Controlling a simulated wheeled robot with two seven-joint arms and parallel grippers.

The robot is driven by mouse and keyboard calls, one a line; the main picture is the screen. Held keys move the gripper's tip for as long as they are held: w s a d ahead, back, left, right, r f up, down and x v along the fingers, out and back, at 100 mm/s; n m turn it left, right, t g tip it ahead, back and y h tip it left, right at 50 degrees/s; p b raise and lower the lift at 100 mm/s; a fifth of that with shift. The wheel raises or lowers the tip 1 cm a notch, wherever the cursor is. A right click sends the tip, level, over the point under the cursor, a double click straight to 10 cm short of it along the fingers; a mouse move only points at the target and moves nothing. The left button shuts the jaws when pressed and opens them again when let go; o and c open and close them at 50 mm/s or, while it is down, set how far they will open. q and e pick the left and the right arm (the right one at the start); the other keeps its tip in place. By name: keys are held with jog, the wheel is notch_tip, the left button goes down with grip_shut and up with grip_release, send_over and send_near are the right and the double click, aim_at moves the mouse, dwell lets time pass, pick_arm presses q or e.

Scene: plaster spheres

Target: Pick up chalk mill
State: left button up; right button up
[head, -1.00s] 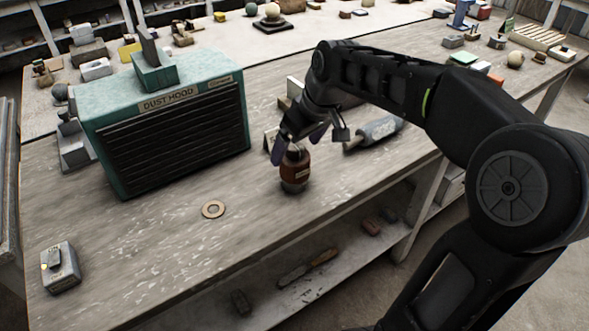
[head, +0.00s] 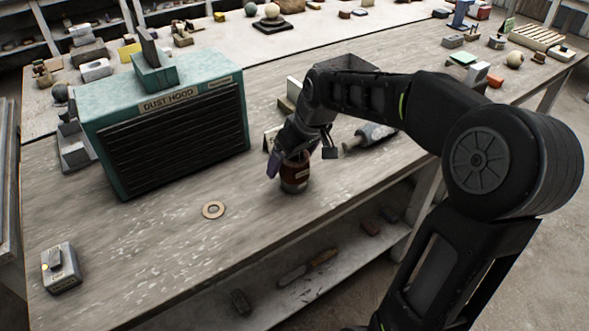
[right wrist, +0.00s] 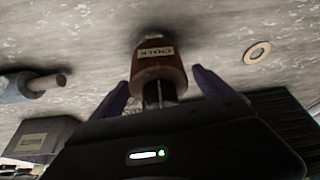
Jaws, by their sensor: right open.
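The chalk mill is a brown, rounded jar (head: 294,176) with a dark band near its base, upright on the worn grey workbench. In the right wrist view the mill (right wrist: 157,62) shows a label reading "CHALK" and a thin metal shaft toward my gripper. My right gripper (head: 293,167) is at the mill's upper part in the head view. In the right wrist view its two purple fingers (right wrist: 160,90) stand apart, one on each side of the mill's near end, with gaps visible. The mill's top is hidden by my gripper in the head view. My left gripper is out of view.
A green dust hood (head: 170,130) stands left of the mill. A flat ring (head: 213,210) lies in front of it, and a grey box with a switch (head: 60,268) sits at the front left. A grey cylinder with a handle (head: 372,136) lies right, behind my gripper.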

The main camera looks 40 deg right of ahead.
dwell(0.4)
jog(key=c, duration=1.8)
jog(key=shift+o, duration=0.2)
jog(key=shift+r, duration=0.15)
notch_tip(320, 180, up, 10)
jog(key=shift+f, duration=0.1)
